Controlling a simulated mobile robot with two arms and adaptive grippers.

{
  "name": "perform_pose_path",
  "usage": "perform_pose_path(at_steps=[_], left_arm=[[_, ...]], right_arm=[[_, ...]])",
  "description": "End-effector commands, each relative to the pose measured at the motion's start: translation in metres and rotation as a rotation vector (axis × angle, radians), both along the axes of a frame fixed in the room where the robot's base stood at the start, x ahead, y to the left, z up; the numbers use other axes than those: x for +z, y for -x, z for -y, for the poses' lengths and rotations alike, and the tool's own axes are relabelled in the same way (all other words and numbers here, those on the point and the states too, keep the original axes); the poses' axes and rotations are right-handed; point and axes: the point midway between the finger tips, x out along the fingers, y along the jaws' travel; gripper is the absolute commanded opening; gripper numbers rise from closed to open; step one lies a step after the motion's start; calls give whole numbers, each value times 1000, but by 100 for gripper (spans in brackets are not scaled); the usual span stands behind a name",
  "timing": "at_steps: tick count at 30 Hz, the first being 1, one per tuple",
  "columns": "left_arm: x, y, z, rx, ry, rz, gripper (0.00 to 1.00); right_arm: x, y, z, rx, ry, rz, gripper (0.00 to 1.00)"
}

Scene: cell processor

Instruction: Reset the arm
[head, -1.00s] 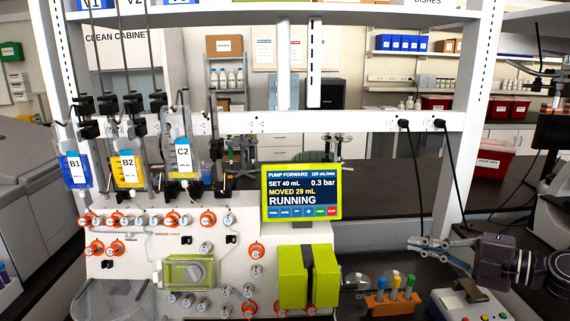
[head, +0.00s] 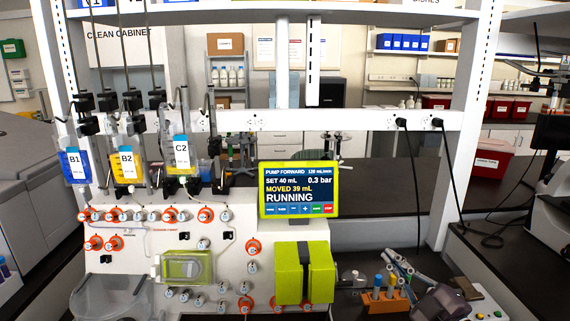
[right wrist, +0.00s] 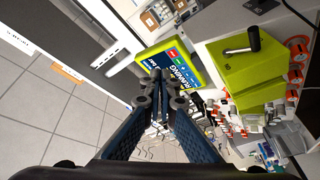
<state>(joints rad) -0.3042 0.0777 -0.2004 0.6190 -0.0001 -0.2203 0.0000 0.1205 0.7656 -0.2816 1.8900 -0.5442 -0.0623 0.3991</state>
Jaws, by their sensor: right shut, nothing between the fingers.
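My right gripper (head: 393,262) is low at the right of the head view, beside the cell processor and above the orange tube rack. It is shut and empty. In the right wrist view its fingers (right wrist: 167,90) come together, with the processor's screen beyond them. The cell processor (head: 222,225) has a white panel with orange and grey knobs. Its green-framed screen (head: 299,190) reads PUMP FORWARD, SET 40 mL, MOVED 39 mL, 0.3 bar, RUNNING. My left gripper is not in view.
The orange rack (head: 386,305) with several tubes stands close under my right gripper. A control box with buttons (head: 487,304) is to its right. Bags B1 (head: 75,165), B2 (head: 126,164) and C2 (head: 181,155) hang at the left. A white shelf frame (head: 370,120) crosses behind.

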Motion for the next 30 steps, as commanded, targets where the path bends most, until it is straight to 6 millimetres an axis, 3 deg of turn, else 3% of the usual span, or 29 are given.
perform_pose_path(at_steps=[5, 8, 12, 15, 18, 24, 29, 30], left_arm=[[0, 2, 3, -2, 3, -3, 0], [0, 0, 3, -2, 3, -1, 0], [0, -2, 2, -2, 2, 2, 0], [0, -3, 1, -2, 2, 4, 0], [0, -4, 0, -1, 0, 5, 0], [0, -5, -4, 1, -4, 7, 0], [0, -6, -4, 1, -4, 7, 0], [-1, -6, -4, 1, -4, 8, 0]], right_arm=[[-77, 37, 12, -261, -223, -252, 0], [-129, 74, 18, -397, -311, -439, 0], [-199, 147, 14, -551, -397, -741, 0], [-233, 199, 5, -618, -427, -931, 0], [-254, 243, -5, -657, -440, -1080, 0], [-276, 315, -26, -694, -454, -1317, 0], [-282, 367, -42, -704, -455, -1480, 0], [-295, 362, -41, -706, -448, -1481, 0]])
